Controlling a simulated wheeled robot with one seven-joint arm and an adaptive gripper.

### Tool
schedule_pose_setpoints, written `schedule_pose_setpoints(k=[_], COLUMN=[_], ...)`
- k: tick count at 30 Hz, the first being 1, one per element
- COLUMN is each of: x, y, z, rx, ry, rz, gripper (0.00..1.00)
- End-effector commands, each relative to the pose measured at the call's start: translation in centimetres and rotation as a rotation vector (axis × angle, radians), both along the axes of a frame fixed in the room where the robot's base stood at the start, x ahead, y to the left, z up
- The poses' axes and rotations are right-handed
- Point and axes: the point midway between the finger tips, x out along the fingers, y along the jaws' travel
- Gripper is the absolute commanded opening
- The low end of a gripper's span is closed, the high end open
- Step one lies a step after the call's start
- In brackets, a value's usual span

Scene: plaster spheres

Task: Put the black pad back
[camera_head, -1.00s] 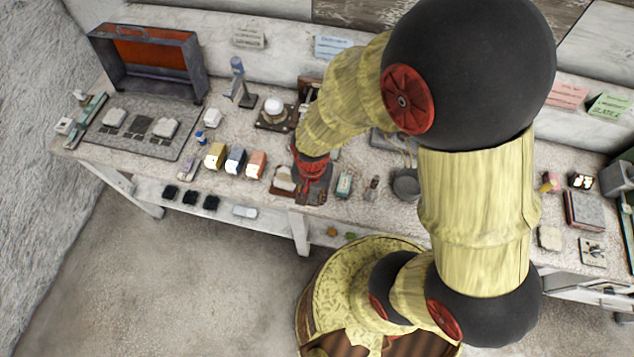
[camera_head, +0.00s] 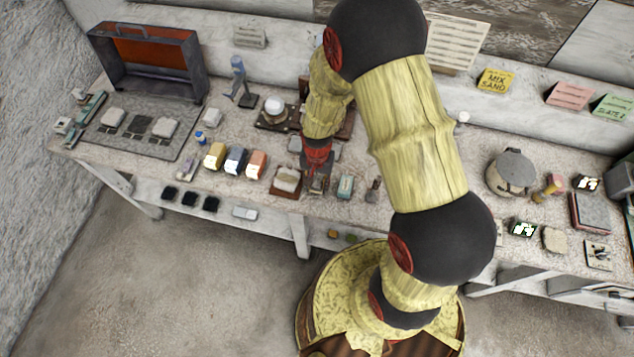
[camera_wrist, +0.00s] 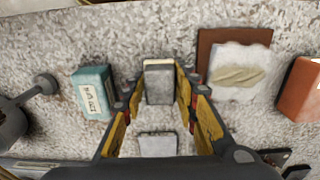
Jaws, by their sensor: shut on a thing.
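My gripper (camera_wrist: 158,84) is over the workbench, and its two fingers close on the sides of a dark grey block with a pale edge (camera_wrist: 159,84), which looks like the black pad. In the head view my gripper (camera_head: 317,178) is between the plaster relief on a brown board (camera_head: 286,181) and the small teal box (camera_head: 345,186). The arm partly hides that spot, so the held pad is not clear there. Whether it touches the bench cannot be told. Another flat grey piece (camera_wrist: 157,144) shows between the fingers, nearer the palm.
The teal box (camera_wrist: 93,92) and the relief (camera_wrist: 238,72) are close on either side of my gripper. Yellow, blue and orange packets (camera_head: 236,160) stand further left. Several black blocks (camera_head: 189,197) are on the low front ledge. A lidded grey pot (camera_head: 511,172) stands at right.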

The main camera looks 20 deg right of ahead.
Motion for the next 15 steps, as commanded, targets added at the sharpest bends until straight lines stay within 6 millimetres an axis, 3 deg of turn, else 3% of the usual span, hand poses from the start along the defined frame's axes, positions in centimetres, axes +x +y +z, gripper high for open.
schedule_pose_setpoints(k=[12, 13, 15], x=[0.07, 0.07, 0.07], y=[0.02, 0.02, 0.02], z=[-0.70, -0.61, -0.57], rx=[0.000, 0.000, 0.000], ry=[-0.001, -0.002, -0.002], rz=[0.000, 0.000, 0.000], gripper=[0.09, 0.31, 0.35])
